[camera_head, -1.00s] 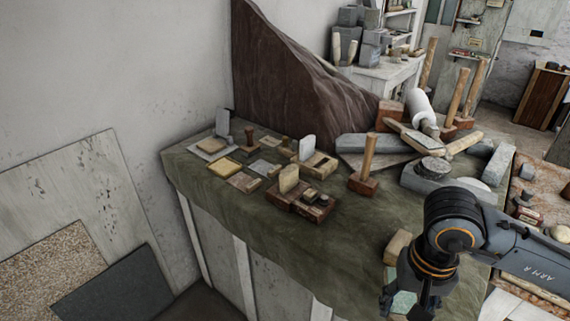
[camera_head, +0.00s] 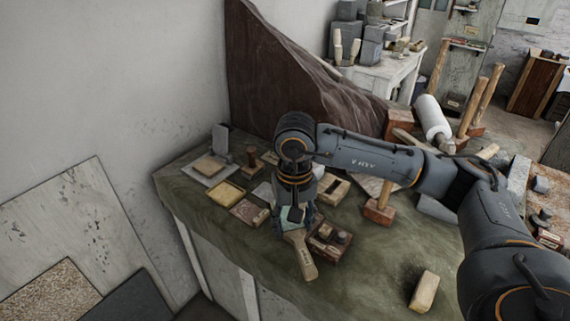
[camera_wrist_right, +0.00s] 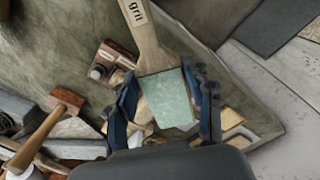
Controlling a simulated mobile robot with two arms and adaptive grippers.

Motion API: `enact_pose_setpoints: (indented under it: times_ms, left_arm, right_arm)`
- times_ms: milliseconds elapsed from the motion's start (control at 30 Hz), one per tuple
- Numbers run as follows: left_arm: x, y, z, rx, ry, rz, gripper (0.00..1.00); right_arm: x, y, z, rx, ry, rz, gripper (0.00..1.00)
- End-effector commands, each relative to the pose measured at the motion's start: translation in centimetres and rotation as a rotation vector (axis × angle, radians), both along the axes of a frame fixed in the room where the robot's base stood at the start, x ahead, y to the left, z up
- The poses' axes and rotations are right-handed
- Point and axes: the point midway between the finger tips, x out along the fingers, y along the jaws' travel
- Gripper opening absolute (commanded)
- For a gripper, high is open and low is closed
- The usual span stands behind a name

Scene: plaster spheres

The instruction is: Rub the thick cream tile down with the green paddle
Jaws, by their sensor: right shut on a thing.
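My right gripper (camera_head: 293,217) is shut on the green paddle, with its fingers on both sides of the green head (camera_wrist_right: 170,98). The paddle's wooden handle (camera_head: 304,260) points toward the table's front edge; it is marked "grit" in the wrist view. The gripper is over the covered table, above the small pieces. A cream tile (camera_head: 209,166) lies on a pale plate at the far left, and a yellower, flatter cream piece (camera_head: 226,193) lies nearer, left of the gripper. I cannot tell for certain which is the thick one. My left gripper is not in view.
A small wooden box with dark knobs (camera_head: 330,241) stands just right of the paddle. A tan block (camera_head: 424,292) lies at the front right. The green cloth (camera_head: 365,262) between box and block is clear.

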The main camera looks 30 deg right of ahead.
Motion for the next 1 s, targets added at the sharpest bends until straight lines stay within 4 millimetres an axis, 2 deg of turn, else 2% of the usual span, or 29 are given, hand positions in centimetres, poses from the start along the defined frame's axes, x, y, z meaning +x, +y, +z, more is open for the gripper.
enact_pose_setpoints:
  times_ms: [33,100,200,300,467,1000]
  left_arm:
    - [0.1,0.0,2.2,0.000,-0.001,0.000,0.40]
    - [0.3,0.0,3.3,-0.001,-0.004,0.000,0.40]
    - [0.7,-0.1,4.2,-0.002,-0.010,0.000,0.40]
    - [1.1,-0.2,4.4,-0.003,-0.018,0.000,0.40]
    - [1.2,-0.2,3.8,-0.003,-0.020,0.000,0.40]
    - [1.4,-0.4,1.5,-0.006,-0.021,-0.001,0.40]
  right_arm:
    - [1.0,-1.5,2.3,-0.001,0.004,-0.045,0.17]
    - [2.2,-3.1,3.6,0.001,0.005,-0.092,0.17]
    - [3.2,-4.7,4.6,0.003,0.007,-0.137,0.17]
    - [3.6,-5.5,4.9,0.005,0.008,-0.158,0.17]
    - [3.7,-5.7,4.0,0.005,0.008,-0.161,0.17]
    - [3.7,-5.6,-0.5,0.005,0.007,-0.159,0.17]
